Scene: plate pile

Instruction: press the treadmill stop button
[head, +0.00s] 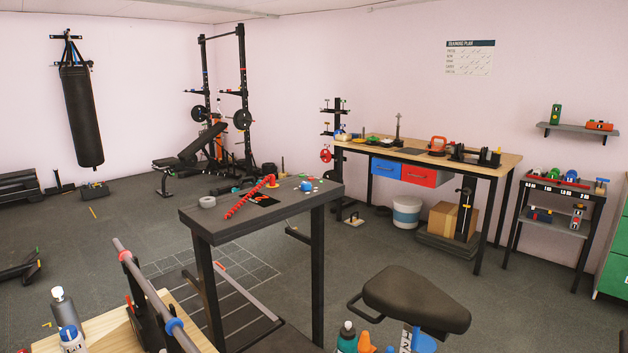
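A dark stand (240,223) with a flat top and tall legs is in the middle of the head view. A low frame with a grey rail (247,291) lies on the floor behind its legs; it may be the treadmill, but I cannot tell for sure. On the stand top lie a red spotted strip (247,198), a grey ring (207,202) and a small blue object (305,187). I cannot make out a stop button for certain; the items are too small. Neither of my grippers is in view.
A padded black seat (417,299) stands front right, with bottles beside it. A light wooden table (184,312) with a bar and bottles is front left. A long workbench (500,164) stands along the back wall. Open floor (130,220) lies left of the stand.

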